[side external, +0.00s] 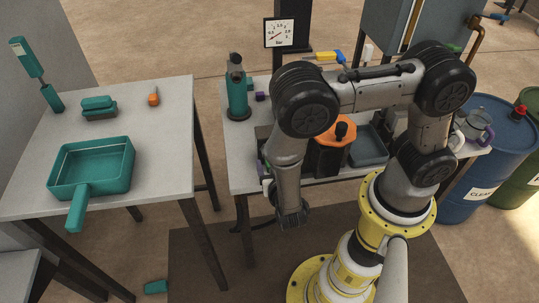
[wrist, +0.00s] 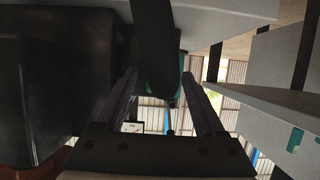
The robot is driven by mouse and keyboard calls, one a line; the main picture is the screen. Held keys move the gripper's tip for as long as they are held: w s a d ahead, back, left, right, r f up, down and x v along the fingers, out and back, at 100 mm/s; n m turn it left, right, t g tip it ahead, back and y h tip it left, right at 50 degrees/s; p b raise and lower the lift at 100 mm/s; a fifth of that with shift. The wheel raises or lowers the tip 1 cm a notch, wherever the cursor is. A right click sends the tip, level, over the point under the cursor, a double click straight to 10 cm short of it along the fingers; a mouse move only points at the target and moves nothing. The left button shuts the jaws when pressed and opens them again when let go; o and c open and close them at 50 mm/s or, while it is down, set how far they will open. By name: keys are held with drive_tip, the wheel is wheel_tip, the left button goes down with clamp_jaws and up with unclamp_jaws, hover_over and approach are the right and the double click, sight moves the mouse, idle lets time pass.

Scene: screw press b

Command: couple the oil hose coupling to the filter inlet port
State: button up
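My gripper (side external: 291,218) points down just in front of the workbench's front edge in the side view. In the wrist view my gripper (wrist: 160,78) has its two fingers spread apart. A dark bar and a teal part (wrist: 162,80) show between or beyond the fingertips; I cannot tell their depth, and nothing is clearly clamped. A black unit with an orange top (side external: 338,131) stands on the workbench, partly behind my arm. I cannot make out the hose coupling or the filter inlet port with certainty; my arm hides part of that area.
The workbench (side external: 240,182) also holds a teal bottle-shaped object (side external: 237,92) and a grey tray (side external: 368,148). A pressure gauge (side external: 279,32) stands behind. The left table (side external: 160,165) carries a teal pan (side external: 92,165). A blue drum (side external: 483,183) stands at the right.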

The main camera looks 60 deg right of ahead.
drive_tip(key=shift+s, duration=0.1)
drive_tip(key=v, duration=0.7)
drive_tip(key=shift+a, duration=0.15)
drive_tip(key=shift+s+r, duration=0.1)
drive_tip(key=shift+r, duration=0.05)
